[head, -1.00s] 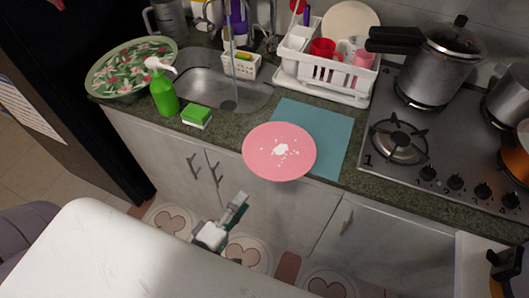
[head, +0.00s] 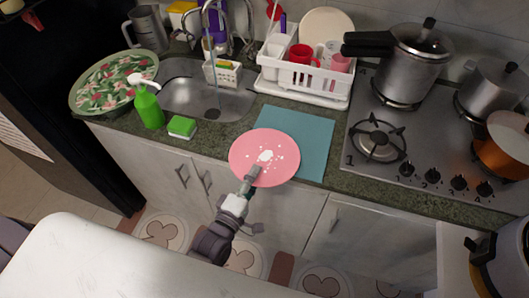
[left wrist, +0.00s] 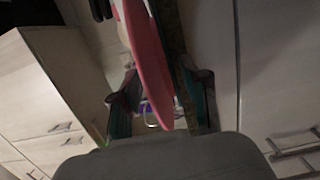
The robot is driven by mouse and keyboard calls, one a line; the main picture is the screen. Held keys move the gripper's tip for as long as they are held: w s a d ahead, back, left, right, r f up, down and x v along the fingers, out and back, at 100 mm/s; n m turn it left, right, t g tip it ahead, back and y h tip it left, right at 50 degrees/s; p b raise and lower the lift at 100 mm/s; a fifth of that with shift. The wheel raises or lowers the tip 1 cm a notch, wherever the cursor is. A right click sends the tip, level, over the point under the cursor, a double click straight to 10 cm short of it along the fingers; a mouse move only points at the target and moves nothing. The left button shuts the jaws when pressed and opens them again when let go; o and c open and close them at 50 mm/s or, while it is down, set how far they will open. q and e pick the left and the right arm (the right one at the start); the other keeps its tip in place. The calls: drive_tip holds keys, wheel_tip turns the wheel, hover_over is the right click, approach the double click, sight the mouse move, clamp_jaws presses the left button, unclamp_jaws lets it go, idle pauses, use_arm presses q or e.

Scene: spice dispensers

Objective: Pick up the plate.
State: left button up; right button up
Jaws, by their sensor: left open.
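The pink plate (head: 266,143) with white specks lies flat, partly over the teal mat (head: 312,140), and its near edge sticks out past the counter's front edge. My left gripper (head: 254,198) is at the plate's near edge, with one finger overlapping the rim in the head view. In the left wrist view the plate (left wrist: 148,62) shows edge-on between the two spread fingers of the left gripper (left wrist: 160,100). The gripper is open; contact with the plate cannot be told. My right gripper is not seen.
A green soap bottle (head: 147,104) and sponge (head: 181,127) stand left of the plate by the sink (head: 190,98). A white dish rack (head: 303,93) is behind, the stove (head: 385,165) to the right. A white table (head: 100,262) fills the near left.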

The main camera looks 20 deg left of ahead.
use_arm(q)
drive_tip(key=shift+w, duration=0.8)
clamp_jaws()
